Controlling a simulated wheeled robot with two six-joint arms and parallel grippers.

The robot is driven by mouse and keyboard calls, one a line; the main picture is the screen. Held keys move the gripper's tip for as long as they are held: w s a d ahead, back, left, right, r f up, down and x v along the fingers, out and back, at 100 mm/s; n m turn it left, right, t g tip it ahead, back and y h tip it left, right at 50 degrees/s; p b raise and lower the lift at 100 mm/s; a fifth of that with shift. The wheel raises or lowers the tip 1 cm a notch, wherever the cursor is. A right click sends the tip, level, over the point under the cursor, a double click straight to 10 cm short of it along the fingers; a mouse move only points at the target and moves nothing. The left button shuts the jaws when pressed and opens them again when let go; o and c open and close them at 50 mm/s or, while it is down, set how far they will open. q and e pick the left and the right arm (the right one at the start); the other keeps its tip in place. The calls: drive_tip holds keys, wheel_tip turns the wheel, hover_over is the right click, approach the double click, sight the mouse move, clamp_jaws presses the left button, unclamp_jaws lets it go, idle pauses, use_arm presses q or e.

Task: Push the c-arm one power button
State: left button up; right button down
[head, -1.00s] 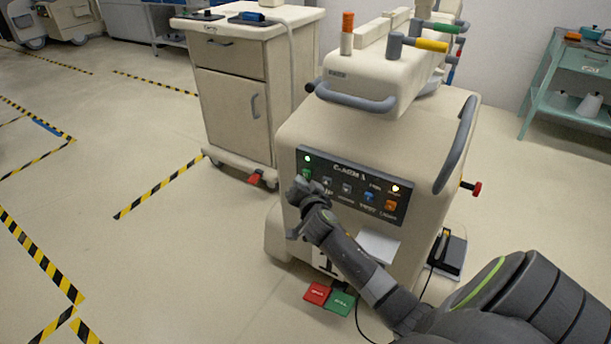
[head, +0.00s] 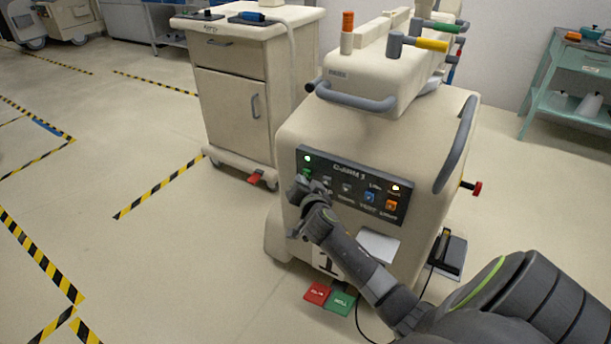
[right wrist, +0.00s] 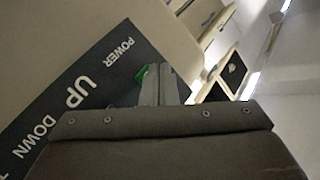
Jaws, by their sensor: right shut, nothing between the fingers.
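The C-arm 1 cart (head: 300,125) is cream coloured, with a dark control panel (head: 355,175) on its front. A green light (head: 307,158) glows at the panel's top left. The green power button (head: 306,173) is just below it, partly hidden by my right gripper (head: 303,187). In the right wrist view, the fingers (right wrist: 160,84) are shut with nothing between them. Their tips are at the green button (right wrist: 141,75), beside the word POWER; I cannot tell whether they touch it. My left gripper is out of view.
Other panel buttons, including a blue one (head: 369,197) and an orange one (head: 391,205), sit to the right. Red (head: 318,293) and green (head: 342,302) pedals lie below. Another cart (head: 235,105) stands at left; a teal shelf (head: 570,95) stands at right.

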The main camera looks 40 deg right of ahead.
drive_tip(key=shift+w+d, duration=0.1)
drive_tip(key=shift+d, duration=0.2)
drive_tip(key=shift+w+d, duration=0.1)
drive_tip(key=shift+d, duration=0.1)
idle(0.4)
drive_tip(key=shift+a, duration=0.15)
drive_tip(key=shift+s+a+b, duration=0.25)
drive_tip(key=shift+a+b, duration=0.05)
drive_tip(key=shift+a, duration=0.2)
drive_tip(key=s+a, duration=0.2)
drive_tip(key=a, duration=0.3)
drive_tip(key=shift+s+a, duration=0.2)
drive_tip(key=shift+a, duration=0.05)
idle(0.6)
